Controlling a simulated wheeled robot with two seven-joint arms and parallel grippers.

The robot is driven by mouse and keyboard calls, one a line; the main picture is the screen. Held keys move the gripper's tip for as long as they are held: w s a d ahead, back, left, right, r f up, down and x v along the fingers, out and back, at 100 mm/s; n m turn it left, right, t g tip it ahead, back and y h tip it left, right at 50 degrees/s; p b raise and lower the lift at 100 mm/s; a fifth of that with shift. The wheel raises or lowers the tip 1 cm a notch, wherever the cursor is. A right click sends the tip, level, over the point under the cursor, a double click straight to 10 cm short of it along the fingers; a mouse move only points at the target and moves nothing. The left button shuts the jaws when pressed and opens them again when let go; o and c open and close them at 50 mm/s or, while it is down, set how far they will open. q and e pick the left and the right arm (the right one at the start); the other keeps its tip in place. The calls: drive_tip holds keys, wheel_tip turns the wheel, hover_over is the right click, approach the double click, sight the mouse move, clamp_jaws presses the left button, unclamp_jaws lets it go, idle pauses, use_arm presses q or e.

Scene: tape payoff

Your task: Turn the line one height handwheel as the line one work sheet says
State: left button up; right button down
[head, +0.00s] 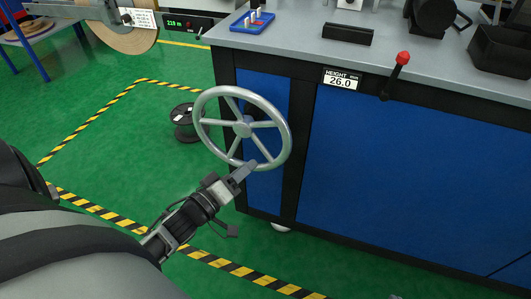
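The height handwheel (242,129) is a grey spoked wheel on the left part of the blue cabinet's front. My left gripper (246,168) is at the lower rim of the wheel, with its fingers at the rim. Whether they are closed around the rim is too small to tell. A height display (341,80) on the cabinet's top edge reads 26.0. The line one work sheet cannot be made out in this view. My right gripper is not in view.
A lever with a red knob (402,58) sticks out right of the display. The grey benchtop (300,44) carries a blue tray (252,20) and dark blocks. A black spool (186,122) stands on the green floor behind the wheel. Yellow-black tape (110,108) marks the floor.

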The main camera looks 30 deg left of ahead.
sight(266, 151)
use_arm(q)
drive_tip(key=w, duration=0.2)
drive_tip(key=w+b, duration=0.1)
drive_tip(key=w, duration=0.2)
drive_tip(key=w+d, duration=0.1)
drive_tip(key=w, duration=0.2)
drive_tip(key=shift+w, duration=0.15)
clamp_jaws()
